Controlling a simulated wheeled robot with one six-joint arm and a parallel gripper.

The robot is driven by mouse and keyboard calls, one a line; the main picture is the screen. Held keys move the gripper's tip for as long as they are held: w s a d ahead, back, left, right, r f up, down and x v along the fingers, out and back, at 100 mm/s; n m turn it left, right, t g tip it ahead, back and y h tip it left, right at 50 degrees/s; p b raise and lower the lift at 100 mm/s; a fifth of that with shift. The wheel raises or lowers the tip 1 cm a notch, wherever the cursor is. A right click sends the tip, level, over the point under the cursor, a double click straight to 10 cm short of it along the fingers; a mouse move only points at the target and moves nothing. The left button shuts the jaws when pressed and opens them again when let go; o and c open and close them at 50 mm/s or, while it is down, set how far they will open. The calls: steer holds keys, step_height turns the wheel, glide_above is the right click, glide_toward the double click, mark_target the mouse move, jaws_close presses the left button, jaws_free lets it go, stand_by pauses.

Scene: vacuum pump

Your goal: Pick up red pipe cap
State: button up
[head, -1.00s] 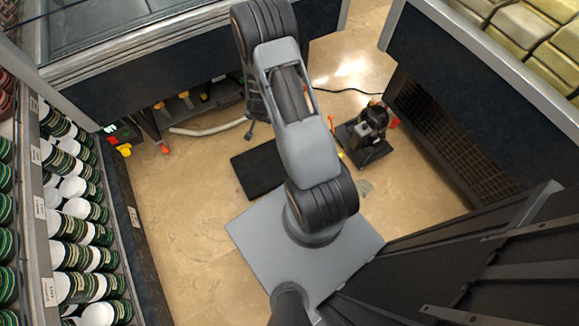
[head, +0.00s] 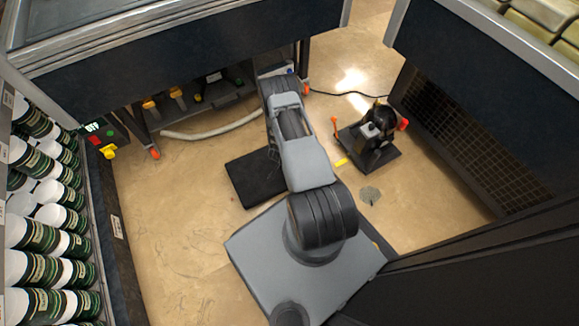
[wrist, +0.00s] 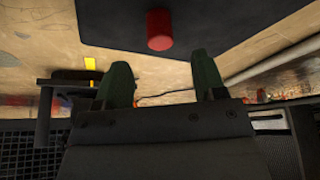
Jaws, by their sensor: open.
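The red pipe cap (wrist: 159,30) is a short red cylinder in the upper middle of the wrist view. It appears to stand on a flat black mat (wrist: 225,22). My gripper (wrist: 162,72) shows two dark green fingertips, spread apart with nothing between them. The cap is beyond the fingertips, roughly centred between them and not touching either. In the head view the black mat (head: 245,182) lies on the floor, partly behind my arm. My arm hides the gripper and the cap there.
The pump (head: 372,140) with a red part stands on a dark base right of my arm. A yellow piece (head: 341,162) lies nearby. A pale hose (head: 205,133) runs beneath the back table. Shelves of cans (head: 45,210) line the left. Floor at lower left is clear.

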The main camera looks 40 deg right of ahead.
steer(key=shift+b+x, duration=1.85)
steer(key=shift+x, duration=1.2)
steer(key=c, duration=1)
steer(key=shift+r, duration=0.1)
